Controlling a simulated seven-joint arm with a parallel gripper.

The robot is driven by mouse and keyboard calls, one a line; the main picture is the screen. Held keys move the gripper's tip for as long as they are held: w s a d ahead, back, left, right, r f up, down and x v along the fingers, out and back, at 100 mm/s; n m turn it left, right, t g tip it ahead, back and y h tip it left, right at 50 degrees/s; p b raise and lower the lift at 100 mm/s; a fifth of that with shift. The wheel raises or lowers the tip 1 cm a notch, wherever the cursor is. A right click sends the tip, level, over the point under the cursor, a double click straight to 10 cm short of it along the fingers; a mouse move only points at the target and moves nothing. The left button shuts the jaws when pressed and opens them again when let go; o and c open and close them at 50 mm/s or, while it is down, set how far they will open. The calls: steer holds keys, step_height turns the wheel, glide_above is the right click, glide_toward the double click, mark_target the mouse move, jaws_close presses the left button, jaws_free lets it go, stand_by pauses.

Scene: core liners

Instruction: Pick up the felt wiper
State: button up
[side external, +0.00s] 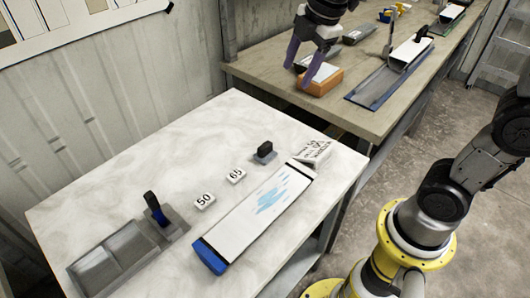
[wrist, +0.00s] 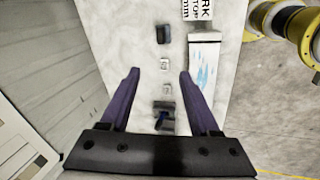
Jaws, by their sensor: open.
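A small dark-handled block on a grey pad (side external: 264,153), which looks like the felt wiper, stands on the white table near its back edge. It also shows as a dark block in the wrist view (wrist: 163,34), beyond the fingertips. A taller black-and-blue handle (side external: 155,208) stands at a grey tray's corner; it also shows in the wrist view (wrist: 164,120). I cannot fully tell which of the two is the felt wiper. My gripper (side external: 297,76), with purple fingers, is open and empty, raised well above the tables. It shows in the wrist view (wrist: 158,72) too.
A white-topped tray with blue marks and a blue end (side external: 240,222) lies along the front of the white table (side external: 110,180). Number tags 50 (side external: 204,201) and 65 (side external: 236,176) lie between the dark handles. A second table (side external: 300,95) behind holds an orange block and other trays.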

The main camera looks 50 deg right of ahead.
steer(key=w+f+n+g, duration=0.1)
steer(key=w+f+n, duration=0.1)
steer(key=w+f, duration=0.35)
steer(key=g, duration=0.2)
glide_above(265, 145)
step_height(265, 145, down, 5)
steer(key=shift+g, duration=0.3)
step_height(265, 145, down, 12)
steer(key=shift+w+d+f, duration=0.1)
steer(key=shift+f, duration=2.9)
jaws_close()
